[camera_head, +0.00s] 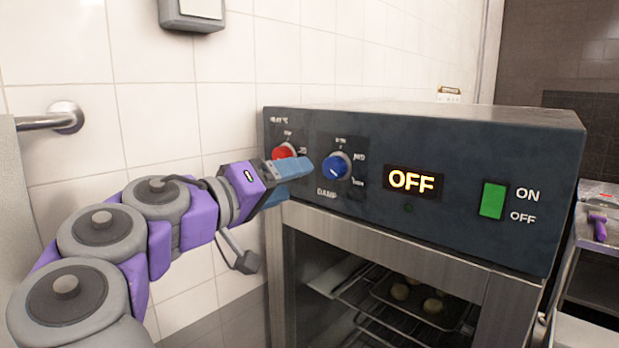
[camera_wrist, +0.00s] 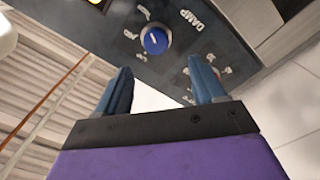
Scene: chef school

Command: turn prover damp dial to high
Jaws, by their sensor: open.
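The blue damp dial (camera_head: 336,166) is on the dark front panel of the prover (camera_head: 460,150), above the word DAMP. It also shows in the wrist view (camera_wrist: 155,40), above and between my fingertips, with a white pointer mark. In the head view its mark seems to point to the lower left, but I cannot read the setting surely. My gripper (camera_head: 300,170) has blue fingers and is just left of the dial, apart from it. In the wrist view my gripper (camera_wrist: 162,75) is open and empty. The gripper partly covers the red heat dial (camera_head: 284,151).
The display (camera_head: 412,181) reads OFF, with a green switch (camera_head: 493,200) to its right. Below, the prover's glass front shows a tray (camera_head: 410,300) with dough balls. A tiled wall (camera_head: 155,120) stands behind at left, with a metal rail (camera_head: 50,118). A trolley is at far right.

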